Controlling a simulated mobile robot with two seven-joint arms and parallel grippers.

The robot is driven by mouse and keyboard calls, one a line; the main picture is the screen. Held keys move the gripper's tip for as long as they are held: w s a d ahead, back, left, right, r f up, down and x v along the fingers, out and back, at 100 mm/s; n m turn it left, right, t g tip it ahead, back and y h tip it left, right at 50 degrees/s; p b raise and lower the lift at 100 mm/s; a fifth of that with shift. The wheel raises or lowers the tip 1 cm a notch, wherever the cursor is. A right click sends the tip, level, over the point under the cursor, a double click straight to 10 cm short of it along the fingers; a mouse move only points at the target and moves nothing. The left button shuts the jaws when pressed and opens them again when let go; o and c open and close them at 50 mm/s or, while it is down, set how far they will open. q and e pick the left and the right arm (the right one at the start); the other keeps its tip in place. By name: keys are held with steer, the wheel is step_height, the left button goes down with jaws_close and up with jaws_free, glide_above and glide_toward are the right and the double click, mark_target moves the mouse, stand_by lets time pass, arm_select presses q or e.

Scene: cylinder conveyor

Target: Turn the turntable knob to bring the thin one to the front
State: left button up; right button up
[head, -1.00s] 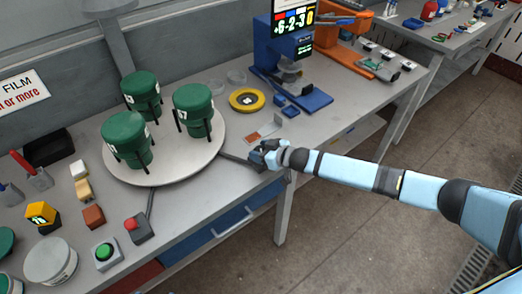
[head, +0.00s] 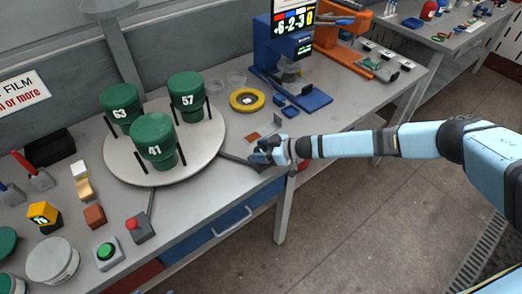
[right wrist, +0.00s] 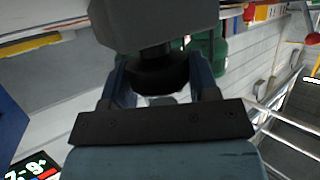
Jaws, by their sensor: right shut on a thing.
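A round pale turntable (head: 188,163) carries three green cylinders. Cylinder 41 (head: 154,138) stands at the front, cylinder 63 (head: 122,112) at the back left, and cylinder 57 (head: 187,95) at the back right. Their widths look alike, so I cannot tell which is the thin one. My right gripper (head: 266,151) is at the table's front edge, right of the turntable, by a dark flat bar (head: 238,161). In the right wrist view its fingers are shut on a dark round knob (right wrist: 157,76). The knob is mostly hidden in the head view. My left gripper is not in view.
A red-button box (head: 138,228) and a green-button box (head: 107,252) stand at the front left. A yellow ring (head: 247,99) and a blue machine with a display (head: 285,50) are behind my right gripper. Small blocks lie left of the turntable.

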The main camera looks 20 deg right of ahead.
steer(key=shift+n+g+y, duration=0.4)
steer(key=shift+n+g, duration=0.2)
steer(key=shift+g, duration=0.1)
steer(key=o, duration=0.9)
steer(key=shift+d, duration=0.1)
steer(key=b+v, duration=0.1)
steer(key=v, duration=1.2)
steer(key=shift+d+r, duration=0.1)
steer(key=shift+d, duration=0.25)
